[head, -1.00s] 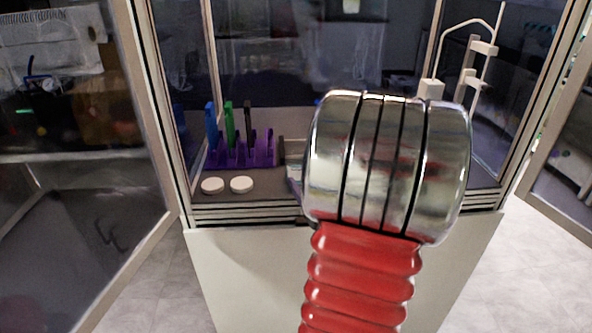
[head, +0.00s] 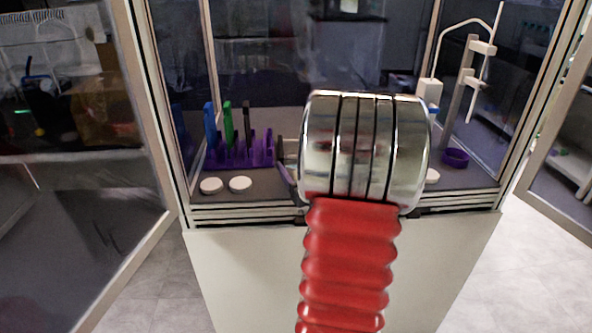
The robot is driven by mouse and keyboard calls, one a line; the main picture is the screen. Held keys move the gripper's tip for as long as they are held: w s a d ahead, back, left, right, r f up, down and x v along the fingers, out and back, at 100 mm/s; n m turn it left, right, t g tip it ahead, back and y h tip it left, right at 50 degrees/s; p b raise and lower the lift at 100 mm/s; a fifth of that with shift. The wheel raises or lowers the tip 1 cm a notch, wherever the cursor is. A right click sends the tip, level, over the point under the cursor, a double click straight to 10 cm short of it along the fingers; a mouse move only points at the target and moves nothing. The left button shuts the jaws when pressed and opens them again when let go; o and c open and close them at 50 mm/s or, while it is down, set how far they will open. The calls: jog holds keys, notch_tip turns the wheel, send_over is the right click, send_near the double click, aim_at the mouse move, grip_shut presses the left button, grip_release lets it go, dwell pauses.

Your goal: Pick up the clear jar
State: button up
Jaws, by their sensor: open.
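I cannot make out the clear jar in the head view; my arm's large silver wrist and red ribbed sleeve block the middle of the work surface. Only a dark part of my gripper (head: 286,180) shows, at the left edge of the silver wrist. The jaws are open, but the fingertips and the space between them are hidden. Whether the jar stands between the fingers cannot be seen.
A purple rack (head: 240,152) holds blue, green and black upright pieces at left. Two white discs (head: 226,185) lie before it. At right are a white disc (head: 432,176), a purple ring (head: 456,157) and a stand (head: 465,85). Glass walls and frame posts (head: 165,110) enclose the sides.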

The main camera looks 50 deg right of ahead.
jog(key=x, duration=0.5)
jog(key=shift+w+a, duration=0.1)
jog(key=shift+a, duration=0.2)
jog(key=shift+r, duration=0.1)
jog(key=c, duration=1.4)
jog(key=shift+r, duration=0.1)
notch_tip(320, 180, up, 10)
jog(key=shift+f, duration=0.1)
dwell(0.8)
